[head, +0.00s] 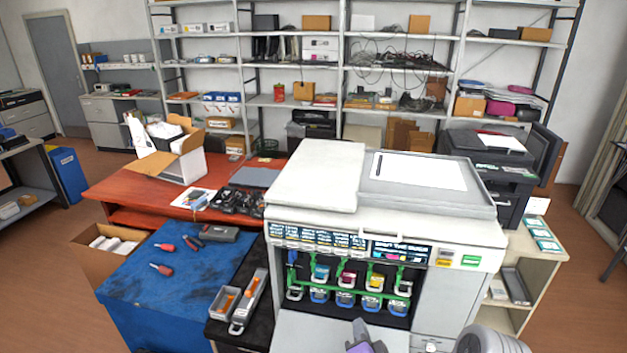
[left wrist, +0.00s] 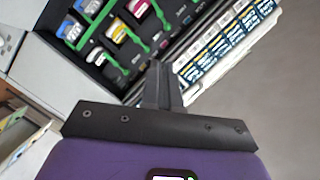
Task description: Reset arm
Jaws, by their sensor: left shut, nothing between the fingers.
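My left gripper (head: 361,329) shows at the bottom edge of the head view, in front of the printer's open front. In the left wrist view its fingers (left wrist: 162,86) are together, with nothing between them. The white printer (head: 470,245) stands open. Inside its bay are several toner cartridges, among them a yellow one (head: 374,282), with green levers. The wrist view shows the bay tilted, with a yellow cartridge (left wrist: 115,31) beyond the fingers and apart from them. My right gripper does not show.
A blue cabinet (head: 165,290) with screwdrivers and pliers stands left of the printer. Two toner cartridges (head: 248,300) lie on the dark surface beside it. A red desk (head: 120,185) with an open box (head: 180,165) is behind. Shelves line the back wall. Open floor lies at left.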

